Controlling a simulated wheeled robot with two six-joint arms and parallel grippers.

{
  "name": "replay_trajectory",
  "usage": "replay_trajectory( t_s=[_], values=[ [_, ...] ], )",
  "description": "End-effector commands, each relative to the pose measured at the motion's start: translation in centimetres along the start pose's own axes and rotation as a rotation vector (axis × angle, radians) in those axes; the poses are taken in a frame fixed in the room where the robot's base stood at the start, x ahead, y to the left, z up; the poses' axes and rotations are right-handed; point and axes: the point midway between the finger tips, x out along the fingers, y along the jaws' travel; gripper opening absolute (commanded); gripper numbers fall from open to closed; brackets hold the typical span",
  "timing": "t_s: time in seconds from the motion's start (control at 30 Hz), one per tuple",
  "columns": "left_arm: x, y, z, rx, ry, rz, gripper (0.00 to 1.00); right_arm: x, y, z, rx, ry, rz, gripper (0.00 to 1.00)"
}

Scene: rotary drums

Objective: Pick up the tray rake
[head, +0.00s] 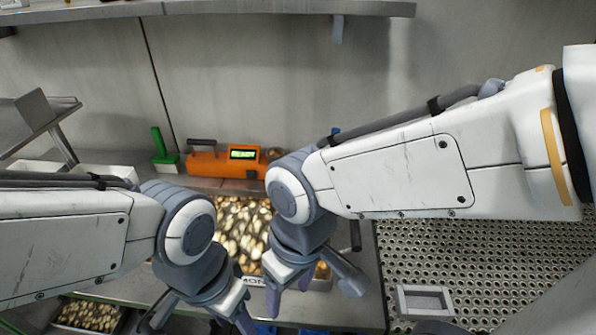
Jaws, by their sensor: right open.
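I cannot make out a tray rake for certain. A tray (322,284) filled with brown and cream pieces lies on the counter in the middle, lettering on its front partly covered. My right gripper (290,290) is open over the tray's front right part, fingers pointing down; nothing shows between them. My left gripper (240,318) is at the tray's front left, its fingertips partly cut off by the lower picture edge. Whether it is open or shut is unclear. My arms hide parts of the tray and counter.
An orange device (208,165) with a green "READY" display stands behind the tray. A green upright tool (160,147) is left of it. A perforated metal surface (480,255) with a grey square frame (424,300) lies right. Another filled tray (88,315) is at lower left.

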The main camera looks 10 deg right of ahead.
Motion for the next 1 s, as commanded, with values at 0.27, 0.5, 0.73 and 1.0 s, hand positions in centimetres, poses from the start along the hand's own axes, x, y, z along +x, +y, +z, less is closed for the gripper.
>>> replay_trajectory(
  t_s=[0.27, 0.5, 0.73, 1.0],
  values=[
    [-0.2, 0.0, 0.0, 0.000, 0.000, 0.000, 0.50, -4.2, 12.3, -15.6, 0.371, 0.146, 0.091, 0.68],
    [-0.3, 0.0, 0.0, 0.000, 0.000, 0.000, 0.50, -6.7, 29.7, -22.2, 0.693, 0.271, 0.203, 0.68],
    [-0.4, 0.0, 0.0, 0.000, 0.000, 0.000, 0.50, -7.4, 37.5, -22.5, 0.822, 0.322, 0.256, 0.68],
    [-0.8, 0.1, -0.1, 0.000, 0.000, 0.000, 0.50, -4.3, 39.5, -23.1, 0.835, 0.325, 0.261, 0.68]
  ],
)
